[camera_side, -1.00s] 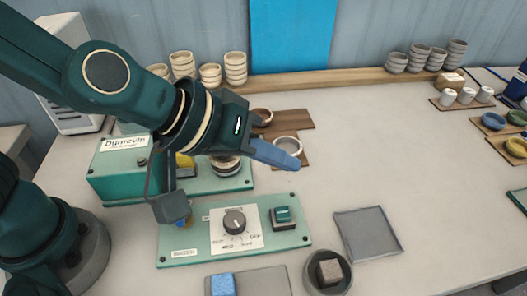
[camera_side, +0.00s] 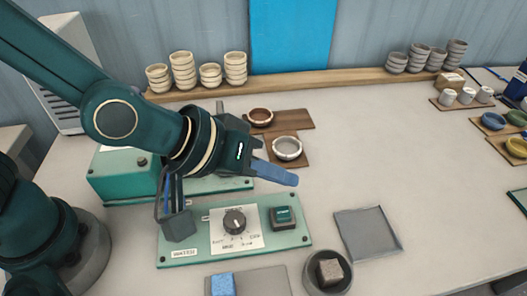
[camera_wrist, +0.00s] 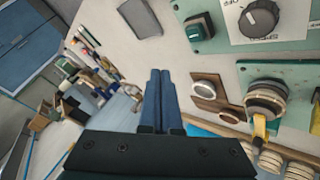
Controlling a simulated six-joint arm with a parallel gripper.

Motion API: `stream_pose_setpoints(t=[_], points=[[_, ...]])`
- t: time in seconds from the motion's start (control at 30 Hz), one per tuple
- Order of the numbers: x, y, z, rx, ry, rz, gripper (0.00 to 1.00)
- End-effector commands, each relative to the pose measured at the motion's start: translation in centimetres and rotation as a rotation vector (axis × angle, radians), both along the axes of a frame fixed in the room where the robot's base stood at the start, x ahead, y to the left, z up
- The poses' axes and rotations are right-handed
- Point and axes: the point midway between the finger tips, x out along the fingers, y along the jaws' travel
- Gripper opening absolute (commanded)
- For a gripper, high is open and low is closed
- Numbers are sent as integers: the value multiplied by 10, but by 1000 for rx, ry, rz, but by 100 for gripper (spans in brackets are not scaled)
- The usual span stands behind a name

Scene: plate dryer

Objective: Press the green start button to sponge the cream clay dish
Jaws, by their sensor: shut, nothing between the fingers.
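The green start button (camera_side: 283,215) sits in a dark square housing at the right end of the pale green control panel (camera_side: 190,251). It also shows at the top of the wrist view (camera_wrist: 196,29). My gripper (camera_side: 292,179) is shut and empty, its blue fingers above and behind the button, apart from it. In the wrist view the two fingers (camera_wrist: 160,75) lie together. A cream clay dish (camera_wrist: 266,98) sits on the green machine in the wrist view; in the side view my arm hides it.
A dial (camera_side: 235,221) is left of the button. A grey square tray (camera_side: 369,233) lies right of the panel. In front are a blue sponge (camera_side: 222,284) and a bowl (camera_side: 312,272) holding a brown block. Two bowls stand on brown boards behind my gripper.

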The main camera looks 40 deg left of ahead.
Motion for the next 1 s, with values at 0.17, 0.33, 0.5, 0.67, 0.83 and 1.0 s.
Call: stream_pose_setpoints(t=[0.17,0.33,0.5,0.67,0.83,1.0], points=[[-1,0,-23,3,6,-2,0],[-1,0,-44,2,6,-2,0],[-1,0,-55,-1,4,-1,0],[-1,0,-59,-2,2,-3,0],[-1,0,-59,-3,1,-2,0],[-1,-1,-59,-2,1,-3,0]])
